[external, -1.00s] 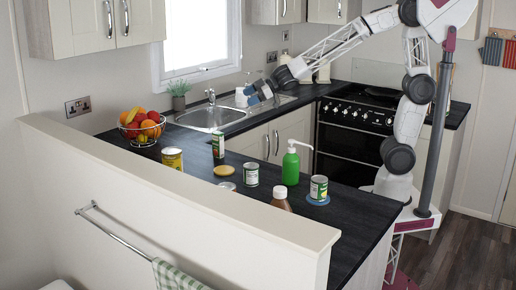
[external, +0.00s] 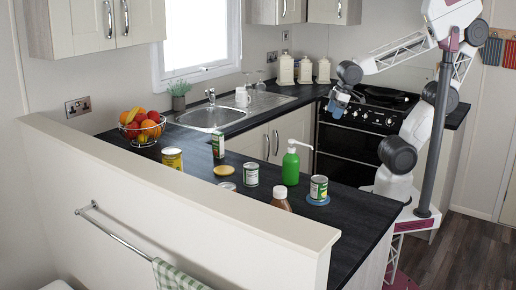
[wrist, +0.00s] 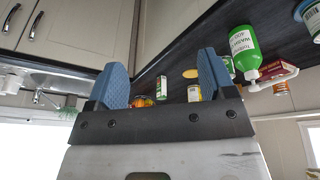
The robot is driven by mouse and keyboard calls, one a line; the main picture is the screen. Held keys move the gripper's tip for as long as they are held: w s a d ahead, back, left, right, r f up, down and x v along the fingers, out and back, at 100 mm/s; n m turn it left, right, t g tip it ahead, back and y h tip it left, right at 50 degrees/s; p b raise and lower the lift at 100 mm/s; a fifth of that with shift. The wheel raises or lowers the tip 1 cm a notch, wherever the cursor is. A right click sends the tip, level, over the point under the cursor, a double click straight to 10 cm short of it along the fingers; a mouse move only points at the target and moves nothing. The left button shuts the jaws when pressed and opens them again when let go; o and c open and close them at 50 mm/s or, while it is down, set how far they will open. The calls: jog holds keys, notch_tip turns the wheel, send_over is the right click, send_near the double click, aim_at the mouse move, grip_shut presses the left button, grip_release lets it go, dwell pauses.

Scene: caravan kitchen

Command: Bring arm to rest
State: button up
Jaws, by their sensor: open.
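My gripper (external: 338,104) is at the front of the stove in the external view, above the floor gap beside the worktop. In the wrist view its two blue fingers (wrist: 163,82) stand wide apart with nothing between them. The wrist picture is tilted and looks toward the worktop.
The stove (external: 352,135) is close to my gripper. A white mug (external: 242,97) stands by the sink (external: 208,117).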

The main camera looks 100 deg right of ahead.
jog(key=s, duration=0.1)
jog(key=s+a, duration=0.1)
jog(key=s+g, duration=0.1)
jog(key=shift+s+a+f+y, duration=0.1)
jog(key=shift+a+f+y, duration=0.2)
jog(key=shift+f+y, duration=0.1)
